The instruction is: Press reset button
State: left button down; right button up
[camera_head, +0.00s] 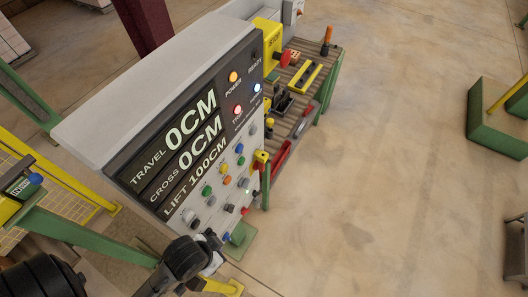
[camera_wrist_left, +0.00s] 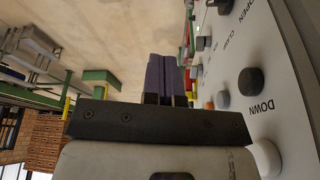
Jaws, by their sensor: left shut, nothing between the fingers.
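A grey control panel (camera_head: 120,105) fills the left middle of the head view, with a display and rows of coloured buttons, among them a blue button (camera_head: 240,148) and a green one (camera_head: 207,190). Most button labels are too small to read there, so I cannot tell which is the reset button. My left gripper (camera_head: 213,240) is at the panel's lower edge, shut and empty. In the left wrist view its fingers (camera_wrist_left: 168,78) point along the white panel face (camera_wrist_left: 286,90), beside a black button (camera_wrist_left: 250,81) near the label DOWN. My right gripper is not in view.
A slatted bench (camera_head: 305,75) with tools and yellow parts stands beyond the panel. Yellow railing (camera_head: 75,185) and green beams are at the left. A green block (camera_head: 495,125) stands at the right. The floor between is clear.

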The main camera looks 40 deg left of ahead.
aim_at(240, 149)
pick_arm(q)
jog(key=shift+s+a, duration=0.1)
jog(key=w+a+r+n+t+y, duration=0.15)
jog(key=w+r+y, duration=0.3)
jog(key=w, duration=1.05)
jog(key=w+r+n+y, duration=0.1)
jog(key=w+r+n, duration=0.1)
jog(key=w+r, duration=0.7)
notch_tip(240, 149, up, 3)
jog(key=shift+w+d+g+y, duration=0.15)
jog(key=shift+d+g+y, duration=0.2)
jog(key=shift+g, duration=0.1)
jog(key=shift+f+n, duration=0.1)
jog(key=shift+n, duration=0.15)
jog(key=w+a+f, duration=0.3)
jog(key=a+f, duration=0.5)
jog(key=a, duration=0.1)
